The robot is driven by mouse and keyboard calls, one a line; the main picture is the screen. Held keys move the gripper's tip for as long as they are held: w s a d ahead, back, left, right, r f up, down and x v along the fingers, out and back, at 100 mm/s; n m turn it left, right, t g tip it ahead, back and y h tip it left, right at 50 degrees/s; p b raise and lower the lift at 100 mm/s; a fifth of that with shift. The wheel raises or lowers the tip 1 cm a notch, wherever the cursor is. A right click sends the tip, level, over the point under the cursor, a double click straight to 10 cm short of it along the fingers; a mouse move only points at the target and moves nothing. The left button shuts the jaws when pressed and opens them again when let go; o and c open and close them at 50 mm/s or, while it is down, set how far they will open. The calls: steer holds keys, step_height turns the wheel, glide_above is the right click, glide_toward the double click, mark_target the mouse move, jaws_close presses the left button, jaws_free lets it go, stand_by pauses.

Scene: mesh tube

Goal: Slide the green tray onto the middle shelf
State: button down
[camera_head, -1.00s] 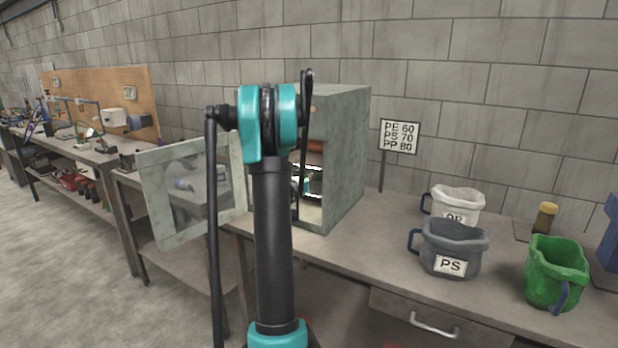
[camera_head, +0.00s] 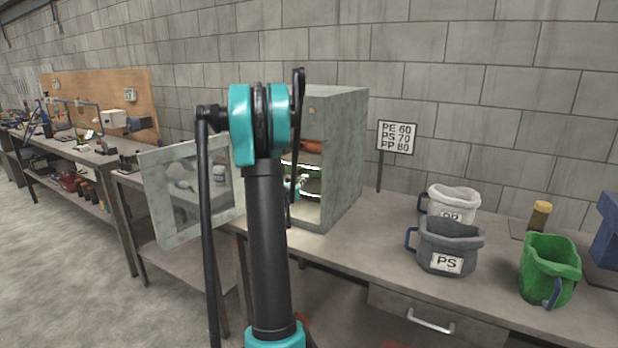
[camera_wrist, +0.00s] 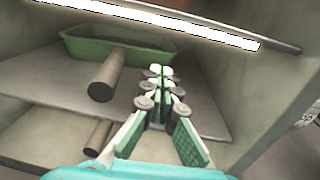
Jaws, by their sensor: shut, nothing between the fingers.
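The green tray (camera_wrist: 110,48) lies on a shelf (camera_wrist: 50,85) inside the open cabinet (camera_head: 343,165). A brown round handle (camera_wrist: 108,78) sticks out from the tray's front toward the wrist camera. My gripper (camera_wrist: 160,72) is shut and empty, to the right of the handle. Its fingertips overlap the tray's front right wall in the wrist view; I cannot tell if they touch it. In the head view my gripper is a small teal shape in the cabinet opening, partly hidden by my arm.
The cabinet door (camera_head: 160,205) stands open to the left. A bright strip (camera_wrist: 190,27) and a bar run above the tray. Another brown round bar (camera_wrist: 96,135) shows below the shelf. A grey PS bin (camera_head: 445,245) and green bin (camera_head: 550,268) stand on the bench to the right.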

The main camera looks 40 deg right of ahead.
mark_target(301, 171)
steer(key=s+a+f+m+g+y, duration=0.1)
steer(key=s+a+f+m+y, duration=0.5)
steer(key=a, duration=0.6)
steer(key=s+a+f+m+g+y, duration=0.1)
steer(key=s+a+f+m+y, duration=0.25)
steer(key=s+a+m, duration=0.7)
steer(key=s+a+f+m+g+y, duration=0.1)
steer(key=s+a+f+m+y, duration=0.4)
steer(key=a, duration=1)
steer(key=w+d+r+n+t+h, duration=0.1)
steer(key=w+d+r+h, duration=0.3)
steer(key=w+d, duration=0.7)
steer(key=w+d+r+n+t+h, duration=0.1)
steer(key=w+d+r+h, duration=0.4)
steer(key=w+d, duration=0.7)
steer(key=w+d+r+n+t+h, duration=0.2)
steer(key=w+d+r+h, duration=0.3)
steer(key=w+d, duration=0.6)
steer(key=shift+w+d+r, duration=0.2)
steer(key=shift+w+d, duration=0.15)
steer(key=shift+d, duration=0.35)
steer(key=shift+s+d, duration=0.25)
steer(key=shift+d, duration=0.35)
steer(key=shift+s+d, duration=0.2)
steer(key=shift+d, duration=0.35)
steer(key=shift+s+d, duration=0.1)
steer(key=shift+d, duration=0.5)
